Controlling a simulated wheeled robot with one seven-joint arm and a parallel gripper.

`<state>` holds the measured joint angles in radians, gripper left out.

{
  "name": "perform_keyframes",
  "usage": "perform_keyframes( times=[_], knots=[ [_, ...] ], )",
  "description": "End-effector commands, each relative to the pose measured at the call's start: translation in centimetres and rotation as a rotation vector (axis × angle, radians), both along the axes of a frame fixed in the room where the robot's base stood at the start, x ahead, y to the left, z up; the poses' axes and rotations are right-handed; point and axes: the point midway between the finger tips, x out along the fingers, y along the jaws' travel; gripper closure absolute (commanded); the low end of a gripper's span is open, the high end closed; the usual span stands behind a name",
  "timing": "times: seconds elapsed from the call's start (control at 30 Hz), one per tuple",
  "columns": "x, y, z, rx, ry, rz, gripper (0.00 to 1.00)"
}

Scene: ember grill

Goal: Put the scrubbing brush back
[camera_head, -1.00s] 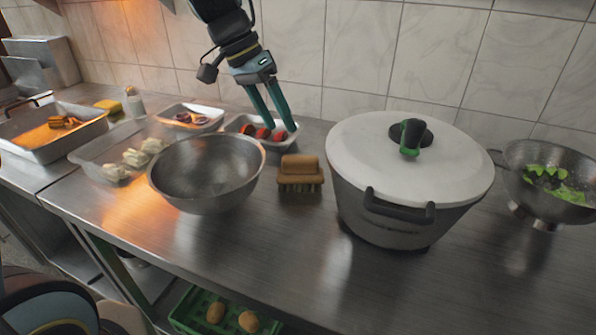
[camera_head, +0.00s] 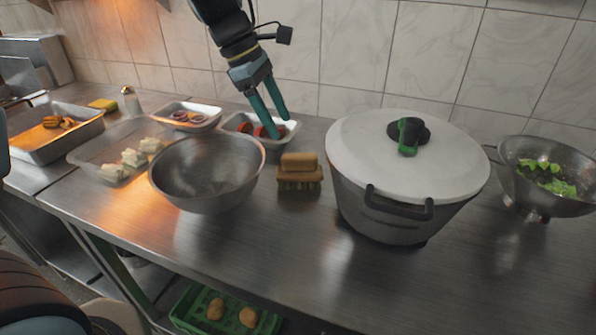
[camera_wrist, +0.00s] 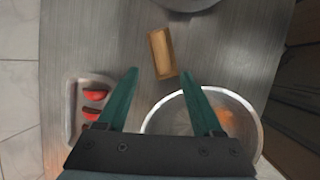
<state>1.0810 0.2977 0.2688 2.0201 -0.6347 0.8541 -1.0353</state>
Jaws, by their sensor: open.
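The scrubbing brush (camera_head: 299,171) has a brown wooden body with bristles below. It stands bristles down on the steel counter between the metal bowl and the big pot. In the wrist view the brush (camera_wrist: 161,53) lies beyond my fingertips, roughly between their lines. My gripper (camera_head: 279,124) is open and empty, above and behind the brush, in front of the tray of red pieces. Its two teal fingers also show spread apart in the wrist view (camera_wrist: 160,75). Nothing is between them.
A metal bowl (camera_head: 207,190) stands left of the brush, and a lidded pot (camera_head: 385,215) close on its right. A tray (camera_head: 292,127) with red pieces is behind. A colander (camera_head: 560,205) of greens is far right. The front counter (camera_head: 270,235) is clear.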

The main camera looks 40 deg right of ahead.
Motion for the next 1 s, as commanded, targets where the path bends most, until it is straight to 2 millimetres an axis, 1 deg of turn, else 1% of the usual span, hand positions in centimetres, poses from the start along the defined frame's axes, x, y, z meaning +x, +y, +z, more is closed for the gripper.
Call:
perform_keyframes(
  times=[0.1,0.2,0.3,0.37,0.6,0.7,0.87,1.0],
  knots=[
    [-0.1,-0.1,0.0,0.037,0.050,0.154,0.32],
    [0.0,-0.2,0.0,0.058,0.079,0.245,0.32],
    [0.0,-0.3,-0.1,0.069,0.095,0.291,0.32],
    [-0.2,-0.4,-0.5,0.073,0.099,0.301,0.32],
    [-1.0,-1.5,-3.8,0.074,0.100,0.301,0.32],
    [-1.2,-1.8,-4.8,0.073,0.099,0.302,0.32],
    [-1.6,-2.2,-5.6,0.074,0.099,0.302,0.32],
    [-2.4,-2.8,-7.3,0.076,0.100,0.301,0.32]
  ],
)
